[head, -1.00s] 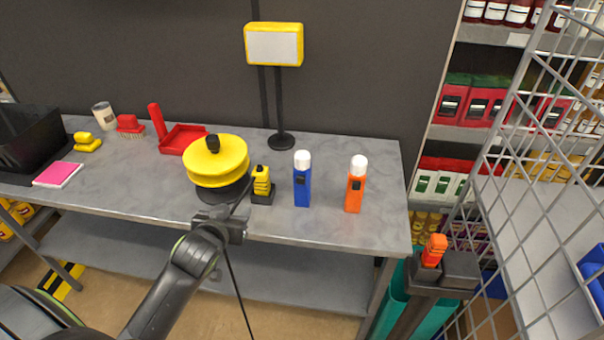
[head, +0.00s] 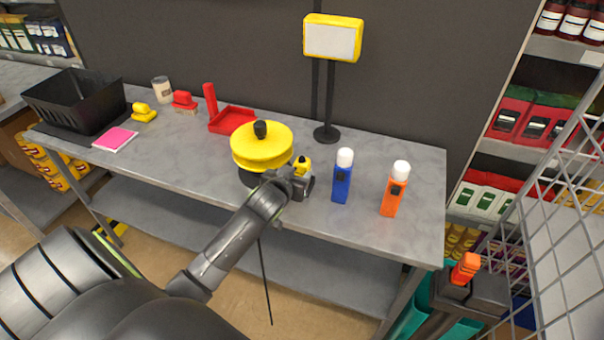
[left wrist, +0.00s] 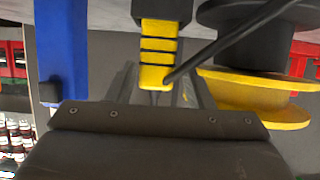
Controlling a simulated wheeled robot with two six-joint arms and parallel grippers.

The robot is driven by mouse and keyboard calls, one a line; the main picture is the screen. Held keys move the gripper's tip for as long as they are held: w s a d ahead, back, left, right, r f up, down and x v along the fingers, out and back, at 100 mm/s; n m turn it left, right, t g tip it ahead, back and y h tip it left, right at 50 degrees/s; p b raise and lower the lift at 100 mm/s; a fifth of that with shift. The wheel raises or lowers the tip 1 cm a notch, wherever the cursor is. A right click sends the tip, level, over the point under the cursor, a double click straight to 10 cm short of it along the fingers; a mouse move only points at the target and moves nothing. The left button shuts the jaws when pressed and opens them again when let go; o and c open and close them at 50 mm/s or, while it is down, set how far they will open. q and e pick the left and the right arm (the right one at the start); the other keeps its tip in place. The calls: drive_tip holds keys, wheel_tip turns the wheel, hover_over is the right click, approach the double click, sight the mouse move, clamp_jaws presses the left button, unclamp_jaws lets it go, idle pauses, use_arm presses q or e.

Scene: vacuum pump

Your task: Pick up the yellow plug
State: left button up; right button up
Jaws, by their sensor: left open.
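The yellow plug (head: 302,164), banded in black, stands on the bench between the yellow reel and a blue bottle. In the left wrist view the plug (left wrist: 158,50) fills the top middle, with its yellow end toward my gripper. My left gripper (head: 299,182) is at the plug's near side and hides its lower part. In the left wrist view the open jaws (left wrist: 160,88) appear on both sides of the plug's end; I cannot tell whether they touch it. A dark cord (left wrist: 220,45) runs beside the plug. My right gripper is not in view.
The yellow reel (head: 262,150) stands close left of the plug. The blue bottle (head: 342,180) and an orange bottle (head: 394,192) stand to its right. A red dustpan (head: 232,120) and a sign stand (head: 325,132) are behind. The bench's right end (head: 425,215) is bare.

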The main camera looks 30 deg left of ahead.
use_arm(q)
drive_tip(key=shift+w+a+f, duration=0.1)
drive_tip(key=shift+w+f, duration=0.1)
drive_tip(key=shift+w, duration=0.25)
drive_tip(key=shift+p+x, duration=0.45)
drive_tip(key=shift+x, duration=0.35)
drive_tip(key=shift+w+a+f+p, duration=0.1)
drive_tip(key=shift+w+p, duration=0.05)
drive_tip(key=shift+w, duration=0.35)
drive_tip(key=shift+w+f+p, duration=0.1)
drive_tip(key=shift+w+p, duration=0.05)
drive_tip(key=shift+w, duration=0.4)
drive_tip(key=shift+w+a+f, duration=0.15)
drive_tip(key=shift+w+f, duration=0.25)
drive_tip(key=shift+w, duration=0.25)
drive_tip(key=c, duration=0.8)
